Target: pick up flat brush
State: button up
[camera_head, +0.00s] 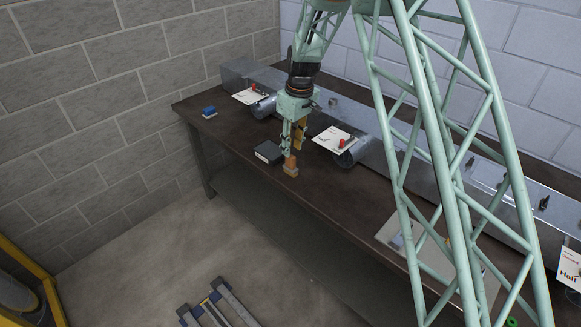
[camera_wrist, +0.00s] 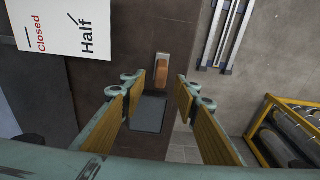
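A small object with an orange-brown upper part and a pale tan base, which looks like the flat brush (camera_head: 290,169), is on the dark table near its front edge. In the wrist view the brush (camera_wrist: 161,72) lies just beyond my fingertips, roughly centred between them. My gripper (camera_head: 292,149) points down above the brush. In the wrist view my gripper (camera_wrist: 160,88) has its two yellow-padded fingers spread apart with nothing held between them. In the head view the fingertips come close to the brush, and I cannot tell whether they touch it.
A dark box (camera_head: 268,152) sits just left of the brush. A blue block (camera_head: 209,112) is at the table's left end. A metal duct (camera_head: 367,117) with white cards and red-handled dampers runs along the back. The dark table (camera_head: 240,132) is bare between block and box.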

aim_at(291, 159)
jog(key=shift+w+a+f, duration=0.1)
jog(key=shift+f, duration=0.9)
jog(key=shift+a+f+b, duration=0.2)
jog(key=shift+f+b, duration=0.2)
jog(key=shift+f, duration=2.2)
jog(key=c, duration=0.9)
jog(key=shift+c, duration=0.2)
jog(key=shift+r, duration=0.2)
